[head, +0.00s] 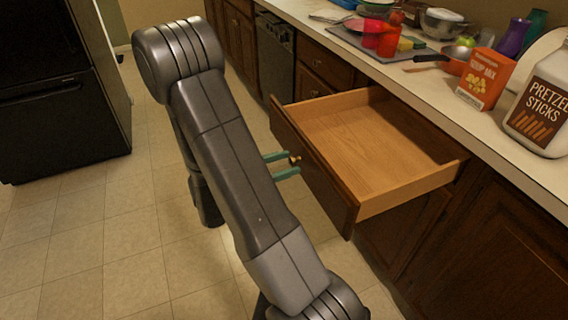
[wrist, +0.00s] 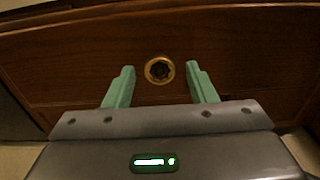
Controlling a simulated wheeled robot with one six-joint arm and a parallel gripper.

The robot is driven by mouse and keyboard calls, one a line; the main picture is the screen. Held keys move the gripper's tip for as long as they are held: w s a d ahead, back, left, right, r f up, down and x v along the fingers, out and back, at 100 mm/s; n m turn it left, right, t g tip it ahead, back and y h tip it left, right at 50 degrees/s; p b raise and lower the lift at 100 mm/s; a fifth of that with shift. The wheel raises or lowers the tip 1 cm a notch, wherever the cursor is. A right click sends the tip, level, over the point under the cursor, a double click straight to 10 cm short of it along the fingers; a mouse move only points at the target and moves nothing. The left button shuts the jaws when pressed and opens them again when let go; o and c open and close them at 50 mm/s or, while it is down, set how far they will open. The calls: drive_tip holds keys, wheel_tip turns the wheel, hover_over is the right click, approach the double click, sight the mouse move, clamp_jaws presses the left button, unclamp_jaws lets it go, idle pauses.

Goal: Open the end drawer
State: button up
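The drawer (head: 375,140) under the counter is pulled far out, and its bare wooden inside is empty. Its dark wood front (head: 318,172) faces my arm and fills much of the wrist view (wrist: 60,70). A round brass knob (head: 295,159) sits on the front; it also shows in the wrist view (wrist: 159,69). My gripper (head: 283,164) has its two green fingers apart, one on each side of the knob. In the wrist view the gripper (wrist: 160,82) shows gaps between both fingers and the knob, so it is open and holds nothing.
The counter above holds a soup mix box (head: 486,79), a pretzel sticks jug (head: 543,108), a pan (head: 455,62), red cups (head: 380,38) and other clutter. A dishwasher (head: 275,58) is farther along the cabinets. A black fridge (head: 60,90) stands at left. The tiled floor between is clear.

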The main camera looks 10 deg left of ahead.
drive_tip(key=v, duration=1.4)
drive_tip(key=shift+p, duration=0.45)
drive_tip(key=shift+d, duration=0.1)
drive_tip(key=b+x, duration=0.1)
drive_tip(key=x, duration=1.3)
